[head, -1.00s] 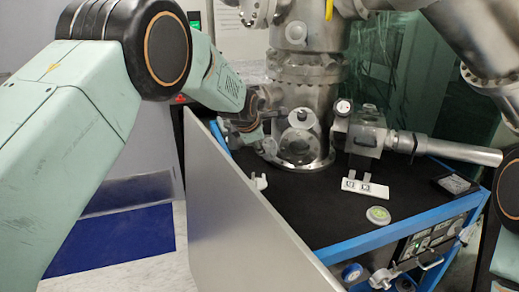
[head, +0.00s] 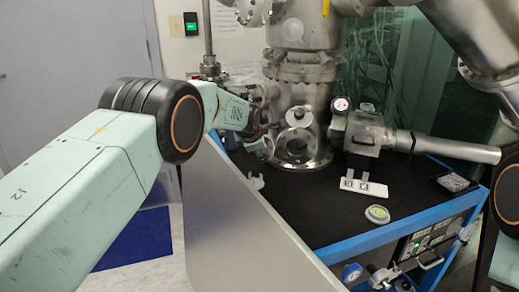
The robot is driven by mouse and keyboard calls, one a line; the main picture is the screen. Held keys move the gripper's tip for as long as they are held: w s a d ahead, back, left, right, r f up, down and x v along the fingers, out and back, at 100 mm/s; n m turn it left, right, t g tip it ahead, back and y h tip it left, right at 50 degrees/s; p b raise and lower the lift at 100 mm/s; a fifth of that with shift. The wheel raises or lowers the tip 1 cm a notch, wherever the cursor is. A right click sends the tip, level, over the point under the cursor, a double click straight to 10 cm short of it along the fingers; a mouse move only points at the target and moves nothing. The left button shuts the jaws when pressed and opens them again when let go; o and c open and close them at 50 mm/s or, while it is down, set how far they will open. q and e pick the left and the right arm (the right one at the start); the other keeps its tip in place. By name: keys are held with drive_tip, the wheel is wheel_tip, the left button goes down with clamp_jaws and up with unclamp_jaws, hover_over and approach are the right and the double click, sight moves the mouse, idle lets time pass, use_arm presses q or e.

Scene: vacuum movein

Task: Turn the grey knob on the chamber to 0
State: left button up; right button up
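The steel vacuum chamber (head: 302,92) stands upright at the back of the black bench top. A small round knob (head: 299,117) with a dark centre shows on its lower front, above a round flange port (head: 296,146). I cannot be sure this is the grey knob, and no dial marks are readable. My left arm reaches in from the left, and its gripper (head: 262,132) is at the chamber's left side, just left of the knob. Its fingers are small and dark against the fittings, so their opening and any contact are unclear. My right gripper is out of view.
A grey panel (head: 225,215) stands along the bench's left front edge, below my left arm. A side valve with a gauge (head: 341,104) and a horizontal tube (head: 455,149) extend right. A white marker plate (head: 364,188) and a round green-topped disc (head: 377,214) lie on the bench.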

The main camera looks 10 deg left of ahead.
use_arm(q)
drive_tip(key=shift+s+d+r, duration=0.3)
drive_tip(key=shift+s+r, duration=0.15)
drive_tip(key=shift+r, duration=0.1)
drive_tip(key=shift+c, duration=1.6)
drive_tip(key=shift+w+a+f, duration=0.25)
drive_tip(key=shift+w+f, duration=0.05)
drive_tip(key=shift+f, duration=0.1)
drive_tip(key=c, duration=0.3)
drive_tip(key=shift+d, duration=0.1)
clamp_jaws()
drive_tip(key=shift+w+r+n+g+p, duration=0.1)
drive_tip(key=shift+r+n+g+p, duration=0.2)
drive_tip(key=shift+p, duration=0.4)
drive_tip(key=shift+f+n+h+b, duration=0.1)
drive_tip(key=shift+n+h+b, duration=0.2)
drive_tip(key=shift+g, duration=0.3)
